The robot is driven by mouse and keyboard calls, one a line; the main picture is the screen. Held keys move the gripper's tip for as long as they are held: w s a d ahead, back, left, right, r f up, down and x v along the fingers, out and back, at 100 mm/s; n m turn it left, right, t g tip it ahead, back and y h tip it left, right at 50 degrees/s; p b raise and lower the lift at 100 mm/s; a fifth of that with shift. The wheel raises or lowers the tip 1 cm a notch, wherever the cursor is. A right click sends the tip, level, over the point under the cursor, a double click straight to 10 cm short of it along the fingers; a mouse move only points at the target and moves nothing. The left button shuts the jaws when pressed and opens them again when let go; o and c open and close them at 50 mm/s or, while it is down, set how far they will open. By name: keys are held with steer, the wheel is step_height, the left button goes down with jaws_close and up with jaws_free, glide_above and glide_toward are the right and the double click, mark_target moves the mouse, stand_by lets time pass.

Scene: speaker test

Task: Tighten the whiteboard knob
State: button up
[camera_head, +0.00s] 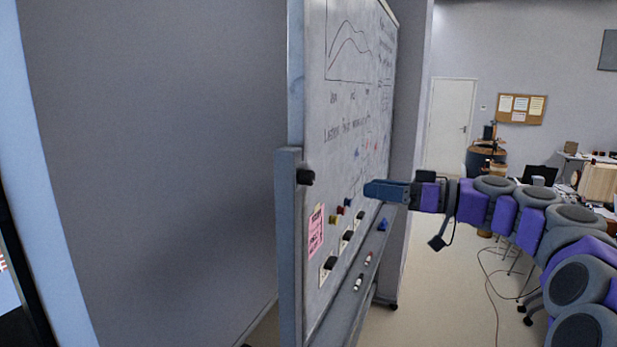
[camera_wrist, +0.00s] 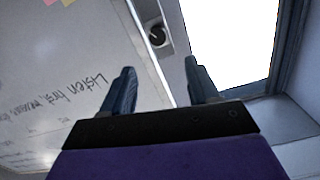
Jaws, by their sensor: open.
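The black whiteboard knob (camera_head: 305,177) sits on the near upright of the frame of the whiteboard (camera_head: 312,110). In the wrist view a round dark knob (camera_wrist: 156,37) shows on the pale frame strip, beyond and between my fingertips. My gripper (camera_head: 368,189) is open and empty, to the right of the knob in the head view and apart from it. In the wrist view its two blue fingers (camera_wrist: 160,70) stand apart, with the whiteboard (camera_wrist: 45,75) on the left.
The board carries a pink note (camera_head: 315,230), several magnets and handwriting. A tray (camera_head: 345,308) with markers runs along its lower edge. A grey wall (camera_head: 150,170) is at left. Open floor (camera_head: 430,300) lies at right, with cables and a cluttered desk farther back.

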glide_toward(313, 180)
steer(key=x, duration=0.6)
steer(key=p+x, duration=0.1)
steer(key=x, duration=0.3)
steer(key=shift+s+a, duration=0.2)
steer(key=shift+s, duration=0.1)
steer(key=shift+d+r, duration=0.2)
steer(key=shift+d, duration=0.95)
steer(key=shift+c, duration=0.3)
steer(key=shift+a+f, duration=0.1)
steer(key=shift+a, duration=0.8)
steer(key=c, duration=0.5)
steer(key=shift+w+a, duration=0.1)
steer(key=shift+a, duration=0.05)
steer(key=shift+c, duration=1.4)
steer(key=shift+d+f, duration=0.1)
steer(key=shift+d, duration=0.1)
steer(key=shift+c, duration=0.9)
